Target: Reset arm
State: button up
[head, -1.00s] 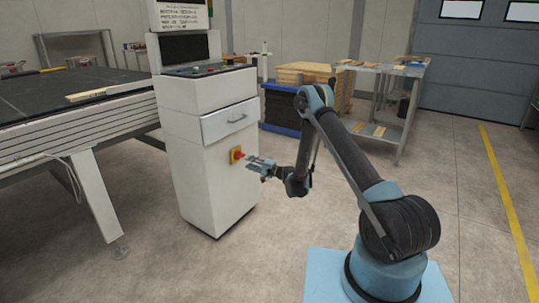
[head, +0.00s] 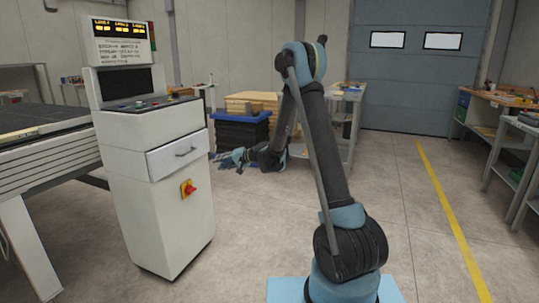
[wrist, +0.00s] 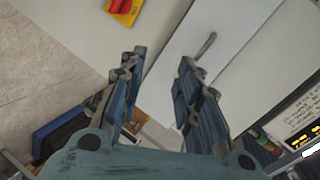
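My gripper (head: 226,160) is held out in the air to the right of the white control cabinet (head: 150,215), clear of it. In the wrist view its two blue fingers stand apart with nothing between them (wrist: 157,80). The red rotary switch on a yellow plate (head: 188,189) is on the cabinet's front, below the drawer (head: 178,155). In the wrist view the switch (wrist: 122,8) is at the top edge and the drawer handle (wrist: 206,46) lies beyond the fingers. My arm is bent, with its elbow raised high.
The roller machine's table (head: 30,150) stands at the left. Behind my gripper are stacked boards (head: 250,102) on a dark blue stack and a metal trolley (head: 347,95). A workbench (head: 495,105) is at the right. The floor along the yellow line (head: 440,200) is clear.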

jog(key=s+d+r+n+h, duration=0.1)
jog(key=s+d+r+h, duration=0.3)
jog(key=s+d, duration=0.6)
jog(key=s+d+r+n+h, duration=0.15)
jog(key=s+d+r, duration=0.35)
jog(key=s+d, duration=0.5)
jog(key=s+d+f+g+h, duration=0.1)
jog(key=s+d+f+h, duration=0.2)
jog(key=s+d, duration=0.8)
jog(key=s+d+f+m+g+h, duration=0.1)
jog(key=s+d+f+h, duration=0.3)
jog(key=s+d, duration=0.7)
jog(key=s+f+g, duration=0.1)
jog(key=s, duration=0.5)
jog(key=shift+d+f, duration=0.15)
jog(key=shift+d, duration=0.1)
jog(key=shift+m+h, duration=0.25)
